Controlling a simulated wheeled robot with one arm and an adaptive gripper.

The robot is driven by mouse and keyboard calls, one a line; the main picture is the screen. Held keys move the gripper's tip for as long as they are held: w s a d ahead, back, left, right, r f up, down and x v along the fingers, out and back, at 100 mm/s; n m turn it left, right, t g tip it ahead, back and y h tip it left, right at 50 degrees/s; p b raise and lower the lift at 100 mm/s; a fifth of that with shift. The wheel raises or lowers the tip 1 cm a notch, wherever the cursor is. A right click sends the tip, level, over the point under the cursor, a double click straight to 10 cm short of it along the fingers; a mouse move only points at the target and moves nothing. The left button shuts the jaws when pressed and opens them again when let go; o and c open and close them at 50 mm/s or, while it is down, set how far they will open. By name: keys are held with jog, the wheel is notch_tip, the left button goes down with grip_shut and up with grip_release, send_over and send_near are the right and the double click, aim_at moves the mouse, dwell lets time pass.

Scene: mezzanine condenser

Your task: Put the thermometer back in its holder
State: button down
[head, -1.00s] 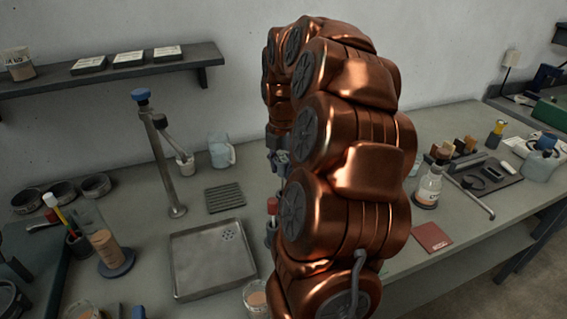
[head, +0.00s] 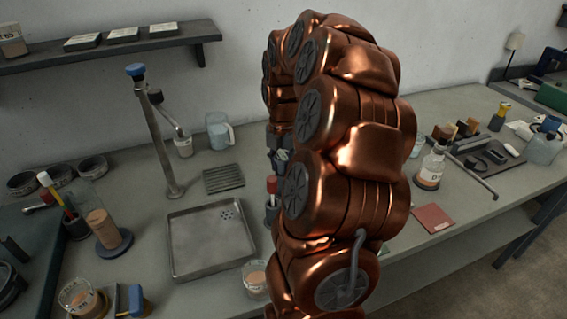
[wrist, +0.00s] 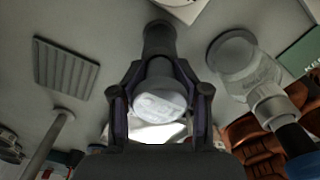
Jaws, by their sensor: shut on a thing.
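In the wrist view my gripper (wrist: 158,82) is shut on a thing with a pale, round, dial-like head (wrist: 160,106). This appears to be the thermometer; its head faces the camera and its lower part is hidden. A dark upright cylinder (wrist: 158,36) shows just beyond the fingertips, possibly the holder. I cannot tell whether the held thing touches it.
A ribbed drain rack (head: 223,178) and a shallow metal tray (head: 210,240) lie left of my arm. A tap post (head: 158,140) rises behind the tray.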

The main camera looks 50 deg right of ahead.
jog(key=shift+c, duration=2.4)
grip_release()
jog(key=shift+r, duration=0.65)
notch_tip(320, 180, up, 11)
jog(key=shift+f, duration=0.15)
